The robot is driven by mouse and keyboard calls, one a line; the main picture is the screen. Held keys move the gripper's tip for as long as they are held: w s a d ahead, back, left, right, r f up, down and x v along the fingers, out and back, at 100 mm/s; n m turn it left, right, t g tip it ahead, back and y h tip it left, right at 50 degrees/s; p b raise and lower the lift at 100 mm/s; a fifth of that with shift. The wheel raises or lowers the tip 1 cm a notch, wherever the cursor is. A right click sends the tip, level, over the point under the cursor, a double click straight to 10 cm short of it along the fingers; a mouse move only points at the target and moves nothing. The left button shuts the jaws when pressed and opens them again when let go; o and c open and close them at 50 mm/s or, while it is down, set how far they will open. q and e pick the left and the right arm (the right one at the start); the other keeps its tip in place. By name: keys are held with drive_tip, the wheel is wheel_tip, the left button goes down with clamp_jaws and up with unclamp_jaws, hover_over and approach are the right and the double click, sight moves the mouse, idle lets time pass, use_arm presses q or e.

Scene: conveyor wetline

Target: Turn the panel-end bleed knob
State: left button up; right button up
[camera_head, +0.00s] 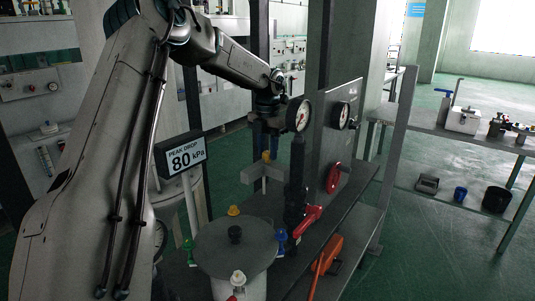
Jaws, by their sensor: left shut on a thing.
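My left arm reaches in from the left across the picture. Its gripper (268,140) points down beside the near pressure gauge (298,115). The gripper is shut on what looks like a small yellow knob (266,156), above a pale grey bracket. The contact is small and dark, so the knob's shape and turn are hard to tell. The grey panel (348,92) stands just to the right, with a second gauge (342,115) and a red handwheel (333,178). My right gripper is not in view.
A dark upright pipe with a red lever (307,217) stands close to the gripper. A lidded drum (215,258) with coloured knobs is in front. A side bench (440,129) holds several items.

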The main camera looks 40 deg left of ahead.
use_arm(q)
drive_tip(key=shift+n+b, duration=0.55)
drive_tip(key=shift+n, duration=1.75)
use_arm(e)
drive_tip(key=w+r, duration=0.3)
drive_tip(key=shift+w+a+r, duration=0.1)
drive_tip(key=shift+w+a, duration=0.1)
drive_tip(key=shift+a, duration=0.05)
use_arm(q)
drive_tip(key=o, duration=1)
drive_tip(key=shift+r, duration=0.15)
